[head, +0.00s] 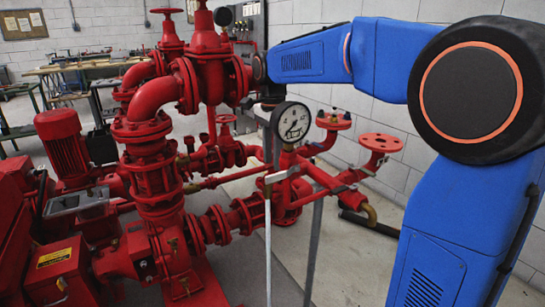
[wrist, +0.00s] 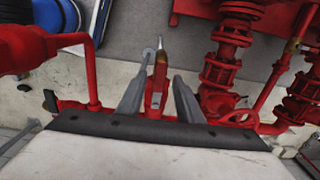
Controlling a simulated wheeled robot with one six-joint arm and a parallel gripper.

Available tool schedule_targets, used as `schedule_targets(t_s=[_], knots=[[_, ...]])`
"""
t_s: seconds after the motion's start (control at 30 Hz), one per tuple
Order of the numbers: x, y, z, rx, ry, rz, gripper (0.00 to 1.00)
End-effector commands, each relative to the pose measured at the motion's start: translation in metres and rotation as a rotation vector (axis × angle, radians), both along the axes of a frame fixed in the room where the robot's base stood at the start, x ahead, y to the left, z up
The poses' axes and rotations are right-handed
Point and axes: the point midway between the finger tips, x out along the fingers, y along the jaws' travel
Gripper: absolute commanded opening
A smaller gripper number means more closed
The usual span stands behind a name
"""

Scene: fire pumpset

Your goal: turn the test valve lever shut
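My gripper (wrist: 160,82) is open in the wrist view, its two grey fingers apart. A narrow red fitting (wrist: 155,92) with a brass-coloured tip shows between and beyond the fingers; I cannot tell whether they touch it. In the head view my gripper (head: 273,130) points down, just left of the round pressure gauge (head: 291,122), and is partly hidden. A pale, bar-like piece (head: 282,175) below the gauge, by the red pipework, may be the test valve lever. Its exact turn is not clear.
Red pump pipework (head: 150,165) with flanges and handwheels fills the left and middle. A red flanged outlet (head: 380,143) stands to the right, near the white block wall (head: 350,105). Thin grey upright posts (head: 268,245) stand in front. Grey floor (head: 345,265) is clear at lower right.

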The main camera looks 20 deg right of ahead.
Motion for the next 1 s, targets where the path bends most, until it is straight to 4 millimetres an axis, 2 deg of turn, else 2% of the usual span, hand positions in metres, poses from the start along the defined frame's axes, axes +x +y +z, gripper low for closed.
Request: schedule_targets(t_s=[0.03,0.1,0.13,0.57,1.0], knots=[[0.000,0.000,0.000,0.000,0.000,0.000,0.22],[0.000,0.000,0.000,0.000,0.000,0.000,0.05],[0.000,0.000,0.000,0.000,0.000,0.000,0.00],[-0.003,-0.001,0.000,0.000,0.000,0.058,0.00],[-0.020,-0.010,0.000,0.001,0.000,0.369,0.00]])
